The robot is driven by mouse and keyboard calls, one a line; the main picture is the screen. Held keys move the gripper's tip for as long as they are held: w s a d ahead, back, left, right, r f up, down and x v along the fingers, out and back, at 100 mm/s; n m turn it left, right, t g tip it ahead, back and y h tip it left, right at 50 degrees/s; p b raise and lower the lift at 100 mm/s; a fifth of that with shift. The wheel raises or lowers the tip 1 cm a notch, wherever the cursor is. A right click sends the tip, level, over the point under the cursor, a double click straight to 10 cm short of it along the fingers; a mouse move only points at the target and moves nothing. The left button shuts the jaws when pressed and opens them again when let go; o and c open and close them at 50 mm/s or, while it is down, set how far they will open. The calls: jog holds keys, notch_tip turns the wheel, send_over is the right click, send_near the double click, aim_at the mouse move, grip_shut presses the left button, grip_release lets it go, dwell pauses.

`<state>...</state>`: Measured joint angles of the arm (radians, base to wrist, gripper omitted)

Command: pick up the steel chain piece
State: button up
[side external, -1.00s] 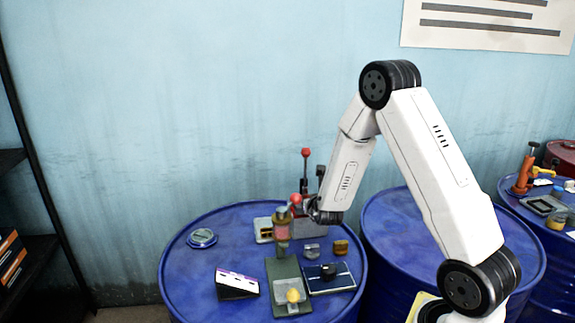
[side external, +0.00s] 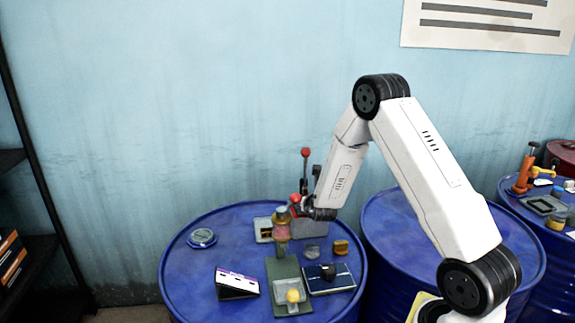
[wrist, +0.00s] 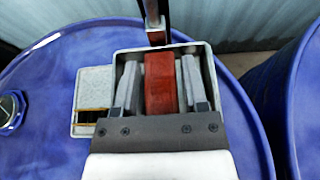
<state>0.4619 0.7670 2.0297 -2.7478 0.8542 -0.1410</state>
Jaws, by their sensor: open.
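A small grey metallic piece (side external: 312,252), which may be the steel chain piece, lies on the blue drum top in the side view. It is too small there to make out links. My gripper (side external: 297,207) is up and behind it, at the grey box with the red-knobbed levers. In the wrist view my gripper (wrist: 160,85) is open, with one grey finger on each side of a red upright part (wrist: 160,82) inside the grey box (wrist: 202,52). I cannot tell whether the fingers touch it. No chain is recognisable in the wrist view.
The blue drum top (side external: 190,262) also holds an orange-brown piece (side external: 341,247), a green stand (side external: 285,268), a dark-blue tray (side external: 340,284), a purple-white box (side external: 237,284) and a round tin (side external: 202,238). A red-knobbed lever (side external: 305,153) rises behind my gripper. The drum's left side has free room.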

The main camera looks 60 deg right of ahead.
grip_shut()
jog(key=shift+r, duration=0.2)
jog(key=shift+r, duration=0.8)
jog(key=s+a+r, duration=0.6)
jog(key=s+r, duration=0.5)
jog(key=s, duration=0.1)
jog(key=shift+s+a, duration=0.15)
jog(key=shift+s, duration=0.1)
dwell(0.4)
